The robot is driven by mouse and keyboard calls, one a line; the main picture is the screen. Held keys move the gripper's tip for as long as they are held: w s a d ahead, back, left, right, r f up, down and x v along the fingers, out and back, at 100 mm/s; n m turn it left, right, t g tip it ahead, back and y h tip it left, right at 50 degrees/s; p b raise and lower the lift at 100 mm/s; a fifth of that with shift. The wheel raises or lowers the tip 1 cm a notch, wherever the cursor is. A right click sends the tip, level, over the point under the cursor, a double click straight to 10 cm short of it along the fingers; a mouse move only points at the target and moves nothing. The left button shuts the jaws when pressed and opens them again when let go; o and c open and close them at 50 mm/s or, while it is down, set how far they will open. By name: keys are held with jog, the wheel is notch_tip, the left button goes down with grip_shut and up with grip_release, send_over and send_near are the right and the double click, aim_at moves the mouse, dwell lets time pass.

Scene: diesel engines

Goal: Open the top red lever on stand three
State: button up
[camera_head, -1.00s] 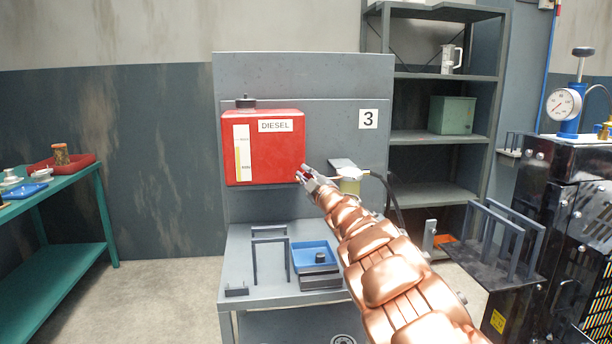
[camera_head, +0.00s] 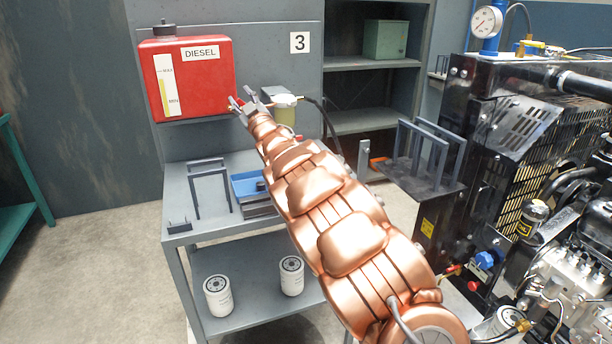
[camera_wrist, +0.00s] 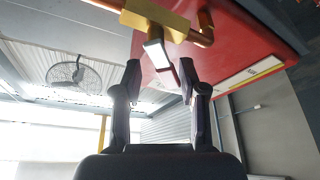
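Stand three is the grey stand with a sign "3" (camera_head: 299,43) on its back panel. A red diesel tank (camera_head: 190,80) hangs on that panel. A brass valve (camera_wrist: 155,22) sits at the tank in the wrist view, with a short lever (camera_wrist: 155,55) hanging from it, pale-lit on one face and reddish at its end. My gripper (camera_head: 241,102) is at the tank's lower right corner. In the wrist view my gripper (camera_wrist: 160,75) has its two fingers apart, with the lever's end between or just beyond the tips. Contact cannot be told. The arm hides part of the valve area.
A filter bowl (camera_head: 284,112) and a black hose are right of my gripper. The stand's tabletop (camera_head: 185,205) holds a dark frame and a blue tray (camera_head: 247,184). White filters (camera_head: 218,295) stand on the lower shelf. A black engine (camera_head: 500,130) is at the right.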

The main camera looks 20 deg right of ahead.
jog(key=m, duration=0.1)
jog(key=m+h, duration=0.1)
jog(key=d+m, duration=0.1)
jog(key=m, duration=0.1)
jog(key=shift+r+t+h+p, duration=0.4)
jog(key=m+h, duration=0.1)
jog(key=m, duration=0.1)
jog(key=d+m+h+p, duration=0.1)
jog(key=shift+m, duration=0.4)
jog(key=s+d+f+m+g+h+p, duration=0.1)
jog(key=s+f+g, duration=0.3)
jog(key=s, duration=0.6)
jog(key=s+d+f+m+g+h+p, duration=0.1)
jog(key=s+d+f+g+p, duration=0.2)
jog(key=s, duration=0.7)
jog(key=s+d+f+m+g+p, duration=0.1)
jog(key=s+f+g, duration=0.4)
jog(key=s, duration=0.6)
jog(key=shift+d+g+h+p, duration=0.4)
jog(key=shift+d+g+p, duration=0.1)
jog(key=shift+d+g, duration=0.25)
jog(key=shift+s+a+f, duration=0.1)
jog(key=shift+s, duration=0.05)
